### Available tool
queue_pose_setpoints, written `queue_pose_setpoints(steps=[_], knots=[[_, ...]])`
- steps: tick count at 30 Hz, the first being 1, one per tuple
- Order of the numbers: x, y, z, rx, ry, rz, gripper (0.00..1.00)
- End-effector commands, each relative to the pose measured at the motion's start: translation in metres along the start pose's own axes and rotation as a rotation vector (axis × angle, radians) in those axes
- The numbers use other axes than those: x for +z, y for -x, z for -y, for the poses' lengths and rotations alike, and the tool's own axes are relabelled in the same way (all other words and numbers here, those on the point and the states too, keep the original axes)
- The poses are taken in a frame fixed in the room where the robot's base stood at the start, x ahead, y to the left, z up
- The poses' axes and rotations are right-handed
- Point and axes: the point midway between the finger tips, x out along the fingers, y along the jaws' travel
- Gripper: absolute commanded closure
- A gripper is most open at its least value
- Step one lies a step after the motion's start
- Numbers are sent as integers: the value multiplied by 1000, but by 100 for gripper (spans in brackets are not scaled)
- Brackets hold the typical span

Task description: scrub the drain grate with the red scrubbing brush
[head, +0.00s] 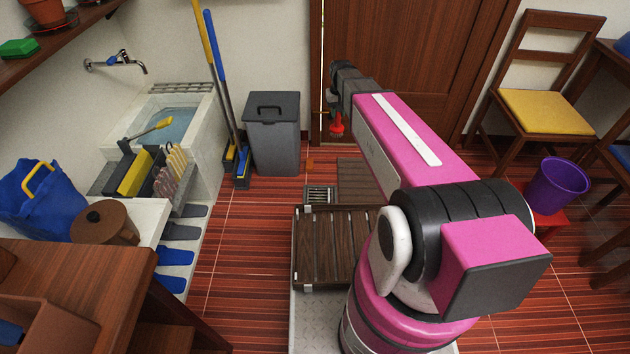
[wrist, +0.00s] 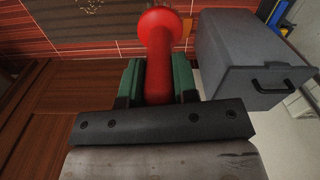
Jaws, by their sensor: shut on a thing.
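The red scrubbing brush (head: 337,128) is at the end of my outstretched arm in the head view, above the floor in front of the door. In the wrist view the red brush (wrist: 158,45) has a round wide end and a thick handle. My gripper (wrist: 157,80) is shut on the handle, with a green-faced finger on each side. The grey slotted drain grate (head: 320,194) lies in the floor, nearer to me than the brush and a little left of it. The brush is apart from the grate. My arm hides part of the floor to the right.
A grey lidded bin (head: 273,138) stands left of the brush; it also shows in the wrist view (wrist: 248,55). Wooden slatted boards (head: 325,250) lie near the grate. A wooden door (head: 420,60) is behind. A purple bucket (head: 560,185) stands right. Striped floor left is clear.

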Motion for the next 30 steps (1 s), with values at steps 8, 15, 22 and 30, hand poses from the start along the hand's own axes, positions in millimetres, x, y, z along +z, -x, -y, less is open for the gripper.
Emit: queue_pose_setpoints(steps=[8, 15, 22, 30], knots=[[-15, -114, 32, 0, 44, 4, 100], [-10, -213, 58, 0, 82, 5, 100], [5, -303, 80, 0, 115, 4, 100], [22, -360, 93, 0, 137, 0, 100]])
